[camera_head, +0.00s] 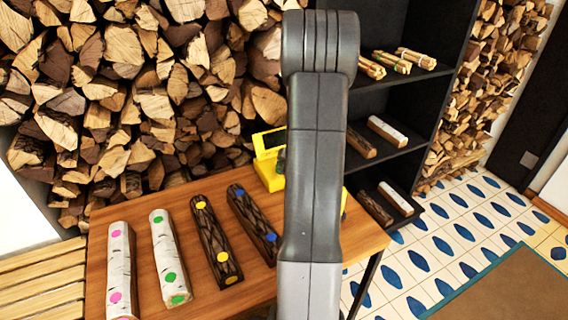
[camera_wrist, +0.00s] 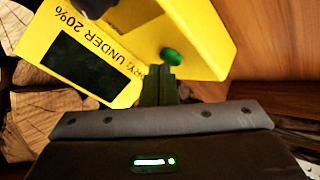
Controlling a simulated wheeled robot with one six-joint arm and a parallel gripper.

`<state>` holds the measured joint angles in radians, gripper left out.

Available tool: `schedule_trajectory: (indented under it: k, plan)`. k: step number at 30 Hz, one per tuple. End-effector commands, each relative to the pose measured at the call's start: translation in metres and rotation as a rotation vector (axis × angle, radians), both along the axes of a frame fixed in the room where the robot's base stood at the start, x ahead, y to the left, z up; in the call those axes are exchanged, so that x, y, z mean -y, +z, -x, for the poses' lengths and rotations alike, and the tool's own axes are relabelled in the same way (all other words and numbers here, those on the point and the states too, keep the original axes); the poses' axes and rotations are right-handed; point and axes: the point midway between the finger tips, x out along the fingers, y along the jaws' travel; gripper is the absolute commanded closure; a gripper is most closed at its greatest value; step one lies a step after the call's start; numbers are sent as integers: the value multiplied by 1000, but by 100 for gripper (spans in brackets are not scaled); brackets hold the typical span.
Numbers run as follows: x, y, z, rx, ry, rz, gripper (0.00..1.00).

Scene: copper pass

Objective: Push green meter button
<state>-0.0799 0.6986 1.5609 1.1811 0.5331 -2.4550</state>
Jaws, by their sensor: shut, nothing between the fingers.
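The yellow meter (camera_head: 271,176) stands at the back of the wooden table, partly hidden behind my arm in the head view. In the wrist view the meter (camera_wrist: 205,40) fills the top, with a dark screen (camera_wrist: 88,68) and printed text that includes "UNDER 20%". Its green button (camera_wrist: 173,57) is on the yellow face. My gripper (camera_wrist: 159,72) is shut and empty, its fingertips right beside the button's lower left edge in the picture. I cannot tell whether they touch it. In the head view my arm hides most of the gripper.
The wooden table (camera_head: 143,201) carries two pale logs with pink (camera_head: 122,265) and green dots (camera_head: 167,245), and two dark logs with yellow (camera_head: 213,235) and blue dots (camera_head: 247,215). Stacked firewood (camera_head: 120,90) stands behind. A black shelf (camera_head: 405,85) holding sticks and logs stands at right.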

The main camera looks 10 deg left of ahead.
Motion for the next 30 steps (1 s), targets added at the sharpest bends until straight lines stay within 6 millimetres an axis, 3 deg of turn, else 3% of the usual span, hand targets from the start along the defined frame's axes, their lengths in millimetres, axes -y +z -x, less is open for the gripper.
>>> schedule_trajectory:
  k: [14, 30]
  plan:
    - [0, -1, 0, 0, 1, 1, 100]
    - [0, 12, 0, 1, 1, 1, 100]
